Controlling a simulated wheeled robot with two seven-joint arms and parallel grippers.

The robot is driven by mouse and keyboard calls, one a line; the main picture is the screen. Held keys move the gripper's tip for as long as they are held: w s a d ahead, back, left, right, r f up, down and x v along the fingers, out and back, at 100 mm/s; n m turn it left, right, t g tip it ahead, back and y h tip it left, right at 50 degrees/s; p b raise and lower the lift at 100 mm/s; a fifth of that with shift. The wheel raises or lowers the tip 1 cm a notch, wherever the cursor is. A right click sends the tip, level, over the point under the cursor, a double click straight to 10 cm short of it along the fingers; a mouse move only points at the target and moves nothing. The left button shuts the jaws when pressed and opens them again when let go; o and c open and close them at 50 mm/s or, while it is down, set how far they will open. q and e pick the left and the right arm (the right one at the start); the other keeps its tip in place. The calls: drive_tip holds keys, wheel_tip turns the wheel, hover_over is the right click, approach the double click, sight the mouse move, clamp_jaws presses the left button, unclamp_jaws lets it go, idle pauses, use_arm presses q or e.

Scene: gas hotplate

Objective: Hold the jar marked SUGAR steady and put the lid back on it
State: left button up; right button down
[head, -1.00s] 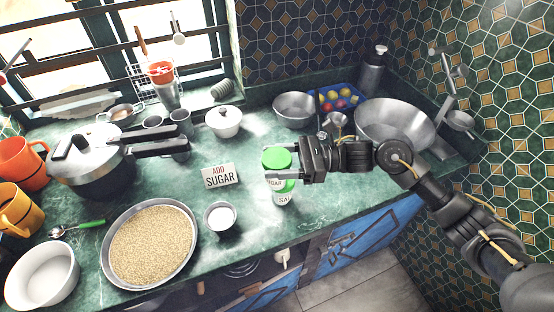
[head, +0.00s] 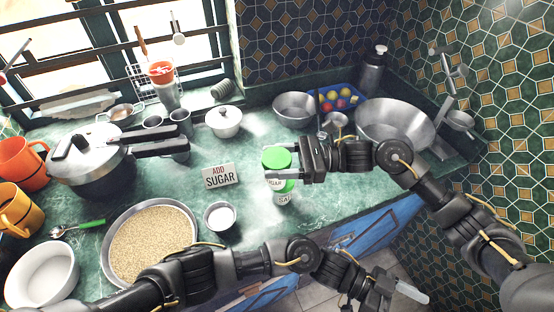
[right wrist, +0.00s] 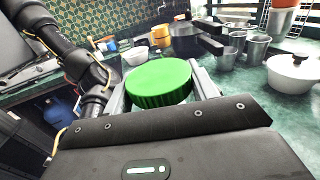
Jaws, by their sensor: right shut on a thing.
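A green lid (head: 276,160) is between the fingers of my right gripper (head: 279,170). The right wrist view shows its ribbed edge (right wrist: 160,84), with a finger on either side. A jar label reading "GAR" (head: 274,183) shows just below the near finger, the rest of the SUGAR jar being mostly hidden. I cannot tell if the lid touches the jar. A second jar (head: 284,198), its label starting "SAL", stands close in front.
A wide pan of grain (head: 150,246) is further left, partly behind my left arm. Metal bowls (head: 395,122) stand at the back right.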

use_arm(q)
drive_tip(key=w+a+r+m+t+y, duration=0.2)
drive_tip(key=w+a+r+m+y, duration=0.5)
drive_tip(key=r+m+y, duration=0.35)
drive_tip(key=w+a+r+m+t+h, duration=0.15)
drive_tip(key=w+r, duration=0.25)
drive_tip(key=r, duration=0.6)
drive_tip(key=w+r+m+t, duration=0.15)
drive_tip(key=w+r, duration=0.25)
drive_tip(key=r, duration=0.6)
drive_tip(key=w+a+r+t+h, duration=0.15)
drive_tip(key=w+r, duration=0.25)
drive_tip(key=r, duration=0.5)
drive_tip(key=w+a+f+t+y, duration=0.1)
drive_tip(key=w+a+f+y, duration=0.1)
drive_tip(key=w+a+f, duration=0.1)
drive_tip(key=w+a+f+n+t+y, duration=0.1)
drive_tip(key=w+a+f+y, duration=0.2)
drive_tip(key=a+f, duration=0.3)
drive_tip(key=w+a+f+n+t+y, duration=0.1)
drive_tip(key=w+a+f+t+y, duration=0.1)
drive_tip(key=w+a+f, duration=0.3)
drive_tip(key=shift+w+a+f, duration=0.15)
drive_tip(key=shift+a, duration=0.35)
drive_tip(key=shift+w+a+f, duration=0.1)
drive_tip(key=shift+a, duration=0.4)
drive_tip(key=shift+w+a+f+y, duration=0.2)
drive_tip(key=shift+a+f+y, duration=0.05)
drive_tip(key=shift+a, duration=0.05)
